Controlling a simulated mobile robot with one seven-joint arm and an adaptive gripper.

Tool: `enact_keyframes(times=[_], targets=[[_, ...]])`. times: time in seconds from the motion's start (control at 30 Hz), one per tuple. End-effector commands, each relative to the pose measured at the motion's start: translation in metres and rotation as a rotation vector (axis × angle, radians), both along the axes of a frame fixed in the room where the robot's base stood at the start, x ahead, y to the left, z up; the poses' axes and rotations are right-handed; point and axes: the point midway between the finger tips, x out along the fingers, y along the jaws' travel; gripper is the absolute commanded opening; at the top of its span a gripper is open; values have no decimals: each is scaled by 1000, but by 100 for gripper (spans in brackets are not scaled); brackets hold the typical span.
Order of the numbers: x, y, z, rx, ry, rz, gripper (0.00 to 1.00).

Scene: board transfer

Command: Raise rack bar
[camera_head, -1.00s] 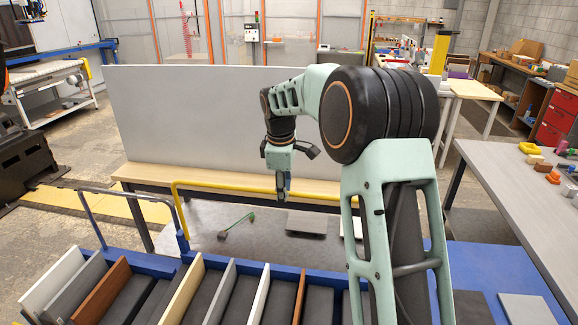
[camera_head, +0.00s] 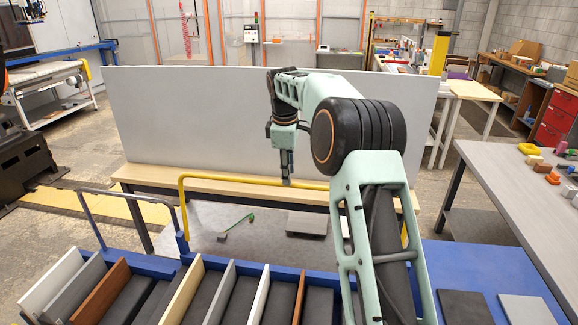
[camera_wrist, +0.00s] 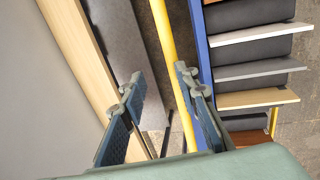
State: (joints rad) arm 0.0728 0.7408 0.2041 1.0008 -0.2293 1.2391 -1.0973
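The yellow rack bar (camera_head: 230,180) runs crosswise in front of the pale wooden bench, with its left leg coming down at the blue rack frame. Its right part passes behind my arm in the head view. My gripper (camera_head: 287,183) points down at the bar, right of its middle. In the wrist view, my gripper (camera_wrist: 160,78) has its two fingers spread apart. The yellow bar (camera_wrist: 168,45) runs through the gap between them, closer to the right finger. I cannot tell whether a finger touches it.
Behind the bar stand the wooden bench edge (camera_head: 150,175) and a large grey board (camera_head: 200,110). In front, the blue rack (camera_head: 150,263) holds several upright boards. A grey-topped table (camera_head: 510,190) is at the right.

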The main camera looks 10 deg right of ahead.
Motion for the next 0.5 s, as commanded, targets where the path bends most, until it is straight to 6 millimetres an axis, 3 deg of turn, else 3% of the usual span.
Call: enact_keyframes(times=[0.2,0.5], targets=[[14,-5,5,0,-1,0,29],[18,-6,7,-1,-1,1,29]])
